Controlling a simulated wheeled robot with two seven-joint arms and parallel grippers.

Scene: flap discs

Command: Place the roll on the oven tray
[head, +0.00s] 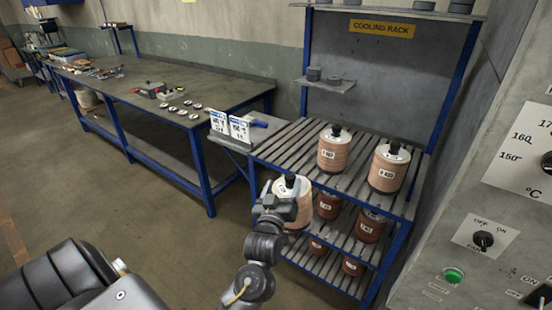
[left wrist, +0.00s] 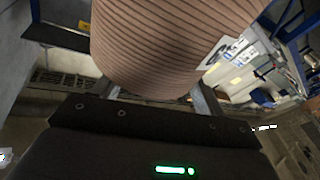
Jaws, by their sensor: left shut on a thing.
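My left gripper (head: 280,207) is shut on a light-brown ribbed roll (head: 300,212) with a white top and dark knob. It holds the roll upright at the front left of the slatted rack, with part of the roll hidden behind the gripper. In the left wrist view the ribbed roll (left wrist: 170,45) fills the space between the fingers, and a white label shows on its side. I cannot make out an oven tray in either view. My right gripper is not in view.
The cooling rack (head: 345,191) has two similar labelled rolls (head: 334,155) on its top shelf and darker rolls (head: 328,206) below. A control panel (head: 500,190) with dials stands close at right. A long workbench (head: 225,92) with tools and discs runs along the left wall.

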